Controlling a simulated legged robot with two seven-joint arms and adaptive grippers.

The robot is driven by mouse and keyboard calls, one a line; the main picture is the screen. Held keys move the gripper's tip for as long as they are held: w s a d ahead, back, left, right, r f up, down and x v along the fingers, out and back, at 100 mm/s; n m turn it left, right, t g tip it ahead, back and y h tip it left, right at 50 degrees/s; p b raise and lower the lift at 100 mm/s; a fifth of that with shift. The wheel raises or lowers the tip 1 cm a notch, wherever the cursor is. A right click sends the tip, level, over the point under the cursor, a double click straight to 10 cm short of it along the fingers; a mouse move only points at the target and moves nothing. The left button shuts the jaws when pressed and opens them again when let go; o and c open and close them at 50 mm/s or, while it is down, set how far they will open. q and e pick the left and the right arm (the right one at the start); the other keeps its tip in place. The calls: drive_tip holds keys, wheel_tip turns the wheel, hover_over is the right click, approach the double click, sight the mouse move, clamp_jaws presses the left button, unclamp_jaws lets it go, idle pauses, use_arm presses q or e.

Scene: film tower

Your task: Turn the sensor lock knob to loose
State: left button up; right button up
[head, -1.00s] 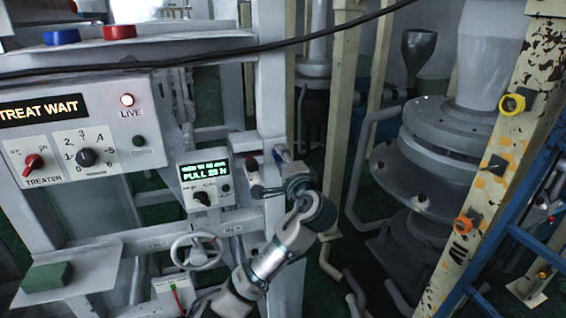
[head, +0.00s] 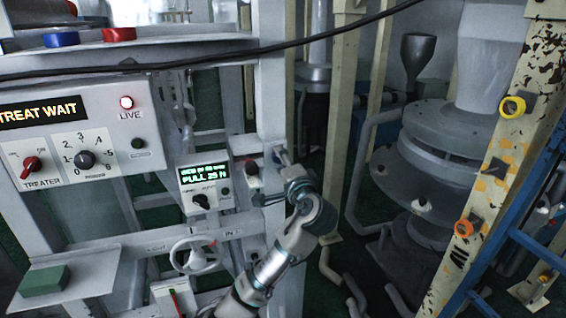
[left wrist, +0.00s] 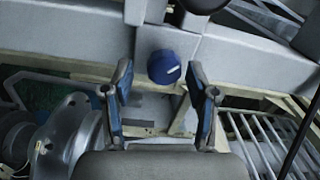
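The blue knob (left wrist: 163,67) with a white pointer mark sits on a grey frame bar in the left wrist view. Its label, if any, is not readable. My left gripper (left wrist: 160,92) is open, with one blue-padded finger on each side below the knob. The fingers look apart from it, and nothing is held. In the head view my left gripper (head: 283,160) is small at the grey post, where a bit of blue (head: 276,155), seemingly the same knob, shows. My right gripper is not in view.
A small display box (head: 204,184) reads PULL 25 N, with a black knob below. A handwheel (head: 195,256) is lower left. The treater panel (head: 75,135) reads TREAT WAIT. A black cable (head: 300,45) crosses above.

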use_arm(q)
drive_tip(key=v, duration=1.2)
drive_tip(key=shift+w+f, duration=0.1)
drive_tip(key=shift+f, duration=0.05)
